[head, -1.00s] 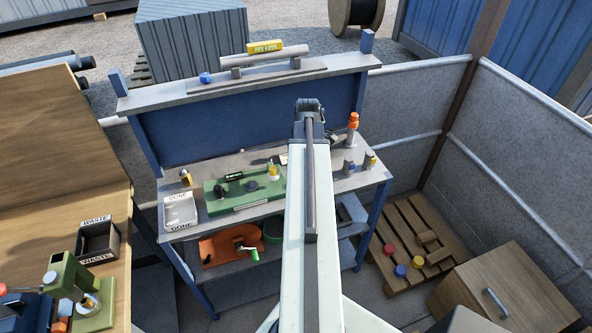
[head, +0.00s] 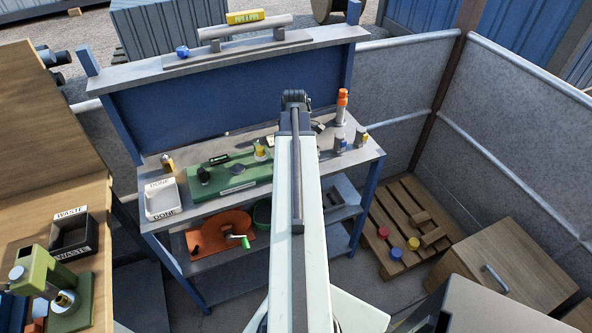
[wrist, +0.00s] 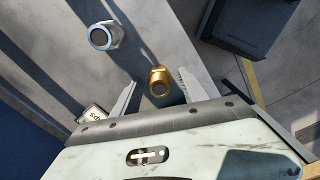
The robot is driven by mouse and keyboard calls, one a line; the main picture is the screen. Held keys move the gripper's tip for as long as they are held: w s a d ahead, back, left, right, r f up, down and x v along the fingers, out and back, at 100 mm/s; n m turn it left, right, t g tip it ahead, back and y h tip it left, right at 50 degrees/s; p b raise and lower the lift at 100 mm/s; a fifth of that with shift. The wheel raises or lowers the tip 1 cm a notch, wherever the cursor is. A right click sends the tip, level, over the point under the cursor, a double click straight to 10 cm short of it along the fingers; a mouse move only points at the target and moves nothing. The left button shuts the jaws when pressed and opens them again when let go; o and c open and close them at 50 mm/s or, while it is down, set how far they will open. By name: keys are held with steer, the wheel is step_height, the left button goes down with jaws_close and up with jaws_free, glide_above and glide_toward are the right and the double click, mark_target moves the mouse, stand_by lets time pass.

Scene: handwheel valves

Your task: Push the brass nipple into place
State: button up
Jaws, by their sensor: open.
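A brass nipple (wrist: 158,82) with a dark round bore shows in the wrist view, between my two spread fingers and nearer the right one. My gripper (wrist: 160,92) is open, and I see no contact with the nipple. A silver fitting (wrist: 104,36) stands on the grey bench top to the upper left of it. In the head view my arm reaches over the bench (head: 225,205), and its own links hide the fingers. Two small upright fittings stand right of my arm, one grey (head: 340,143) and one yellow-topped (head: 361,137). I cannot tell which fitting matches the brass nipple.
An orange-topped post (head: 342,108) stands behind the small fittings. A green fixture (head: 235,185) and a white DONE tray (head: 163,200) are on the bench's left part. A blue back panel (head: 220,120) closes the rear. A dark box (wrist: 245,25) shows below the bench edge.

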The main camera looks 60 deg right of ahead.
steer(key=shift+f, duration=0.15)
jaws_close()
step_height(320, 180, up, 10)
steer(key=p, duration=1)
steer(key=shift+r+p, duration=0.2)
steer(key=shift+p, duration=0.15)
steer(key=shift+f, duration=0.1)
steer(key=c, duration=0.7)
jaws_free()
steer(key=shift+f, duration=0.1)
jaws_close()
